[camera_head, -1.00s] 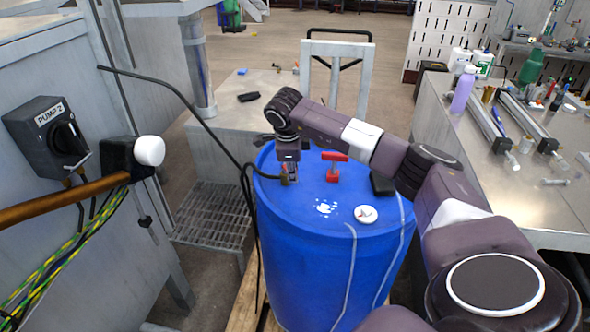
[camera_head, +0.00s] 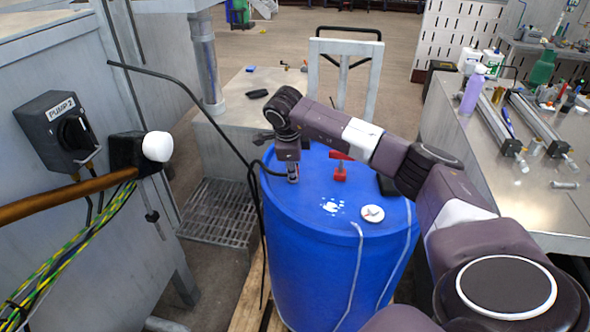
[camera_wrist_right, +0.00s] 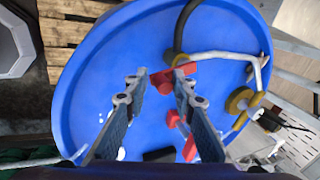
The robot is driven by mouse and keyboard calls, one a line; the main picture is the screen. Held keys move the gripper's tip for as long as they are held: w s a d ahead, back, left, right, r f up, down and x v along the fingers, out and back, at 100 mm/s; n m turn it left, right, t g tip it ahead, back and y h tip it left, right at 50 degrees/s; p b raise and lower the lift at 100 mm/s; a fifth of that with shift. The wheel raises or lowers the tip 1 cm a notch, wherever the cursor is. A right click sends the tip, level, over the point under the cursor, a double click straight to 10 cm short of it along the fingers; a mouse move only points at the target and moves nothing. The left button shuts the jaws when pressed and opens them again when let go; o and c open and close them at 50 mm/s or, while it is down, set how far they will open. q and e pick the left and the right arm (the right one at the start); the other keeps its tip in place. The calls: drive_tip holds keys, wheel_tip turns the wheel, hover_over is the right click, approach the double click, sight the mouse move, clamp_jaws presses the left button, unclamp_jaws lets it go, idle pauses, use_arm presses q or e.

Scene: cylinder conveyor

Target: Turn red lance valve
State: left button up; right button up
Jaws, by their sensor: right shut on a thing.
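The blue drum (camera_head: 310,240) stands upright, with a red T-shaped valve (camera_head: 340,172) on its top. My right gripper (camera_head: 292,178) points down at the left part of the drum top, beside this T-shaped valve and apart from it. In the right wrist view, the gripper's fingertips (camera_wrist_right: 161,80) are on either side of a red lance valve handle (camera_wrist_right: 172,74), by a pale pipe. The T-shaped red valve (camera_wrist_right: 188,150) shows nearer the wrist camera. In the head view my gripper hides the lance valve. My left gripper is in no view.
A black hose (camera_head: 254,200) runs to the lance from the left. Brass-coloured round fittings (camera_wrist_right: 240,102) sit along the pipe. A round white cap (camera_head: 373,213) lies on the drum top. A PUMP 2 switch box (camera_head: 50,130) is at left, and a cluttered metal bench (camera_head: 480,150) is at right.

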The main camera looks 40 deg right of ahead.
drive_tip(key=shift+a+f, duration=0.1)
drive_tip(key=shift+a, duration=0.1)
drive_tip(key=shift+w+a, duration=0.35)
drive_tip(key=shift+a, duration=0.1)
drive_tip(key=shift+c, duration=0.2)
drive_tip(key=shift+w+a, duration=0.25)
drive_tip(key=shift+w, duration=0.05)
drive_tip(key=o, duration=1.6)
drive_tip(key=shift+d, duration=0.1)
